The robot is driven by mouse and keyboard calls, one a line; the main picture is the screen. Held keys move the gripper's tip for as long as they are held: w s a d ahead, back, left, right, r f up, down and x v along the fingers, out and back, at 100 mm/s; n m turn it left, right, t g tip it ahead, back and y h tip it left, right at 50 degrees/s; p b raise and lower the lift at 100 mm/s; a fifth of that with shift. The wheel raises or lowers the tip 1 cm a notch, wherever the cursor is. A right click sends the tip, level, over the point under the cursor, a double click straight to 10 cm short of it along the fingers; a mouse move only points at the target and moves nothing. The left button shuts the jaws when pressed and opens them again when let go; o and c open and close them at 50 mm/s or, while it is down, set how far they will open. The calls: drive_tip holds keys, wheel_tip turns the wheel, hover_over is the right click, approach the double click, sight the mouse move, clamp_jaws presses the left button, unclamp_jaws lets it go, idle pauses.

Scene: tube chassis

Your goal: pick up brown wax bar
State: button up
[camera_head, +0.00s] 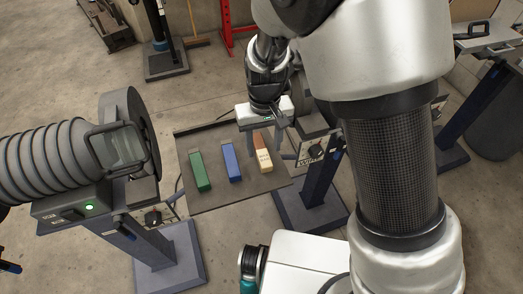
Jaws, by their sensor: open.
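A bar with a brown top end and a pale, printed lower wrapper, the brown wax bar (263,153), lies on a dark flat tray (215,203). It is the rightmost of three bars there. My gripper (266,127) is above the tray's back edge, just beyond the brown end of the bar. It is open and holds nothing that I can see. Its fingers are small in this view, and I cannot tell whether they touch the bar.
A green bar (200,171) and a blue bar (231,162) lie left of the brown one, with gaps between. A ribbed extraction hose with a hood (119,146) stands left of the tray. A machine on a blue stand (318,190) is close on the right.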

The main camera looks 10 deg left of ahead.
sight(264, 155)
wheel_tip(264, 155, down, 4)
drive_tip(key=shift+b, duration=0.3)
drive_tip(key=c, duration=1.1)
drive_tip(key=shift+r, duration=0.1)
